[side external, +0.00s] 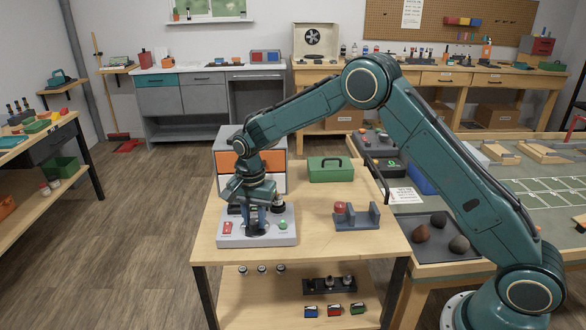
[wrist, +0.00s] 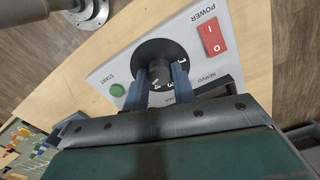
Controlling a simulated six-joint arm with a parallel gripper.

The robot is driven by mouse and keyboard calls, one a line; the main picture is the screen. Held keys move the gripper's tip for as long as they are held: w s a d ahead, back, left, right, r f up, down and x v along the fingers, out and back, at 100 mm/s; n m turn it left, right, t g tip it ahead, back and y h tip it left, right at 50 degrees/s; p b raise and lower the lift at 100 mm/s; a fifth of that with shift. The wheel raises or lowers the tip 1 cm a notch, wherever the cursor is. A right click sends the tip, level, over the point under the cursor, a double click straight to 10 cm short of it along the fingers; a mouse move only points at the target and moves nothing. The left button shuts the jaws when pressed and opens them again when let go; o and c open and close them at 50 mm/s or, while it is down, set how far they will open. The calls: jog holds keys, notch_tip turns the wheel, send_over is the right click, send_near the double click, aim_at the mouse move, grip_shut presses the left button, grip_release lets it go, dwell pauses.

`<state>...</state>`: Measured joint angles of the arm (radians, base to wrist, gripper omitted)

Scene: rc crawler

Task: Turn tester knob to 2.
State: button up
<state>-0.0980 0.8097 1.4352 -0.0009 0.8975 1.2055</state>
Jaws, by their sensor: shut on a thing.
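The tester (side external: 262,240) is a light grey box on the near wooden table in the side view. Its panel (wrist: 107,71) fills the middle of the wrist view. The black tester knob (wrist: 160,72) stands on a round black dial with white marks. Some numbers show near my fingers, but I cannot read the setting surely. My gripper (wrist: 161,77) points down over the tester, its two blue fingers shut on opposite sides of the knob. It also shows in the side view (side external: 255,222), where the fingers hide most of the knob.
On the panel, a red power switch (wrist: 211,38) and a green start button (wrist: 117,90) flank the dial. A green toolbox (side external: 330,169) and a grey holder with a red piece (side external: 356,217) stand on the same table. An orange-fronted drawer unit (side external: 224,158) is behind the tester.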

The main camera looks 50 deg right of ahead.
jog(key=n, duration=0.6)
jog(key=shift+n, duration=0.3)
jog(key=n, duration=0.3)
jog(key=shift+n, duration=0.3)
jog(key=n, duration=0.3)
jog(key=shift+n, duration=0.3)
jog(key=n, duration=0.4)
jog(key=shift+n, duration=2.3)
jog(key=o, duration=1)
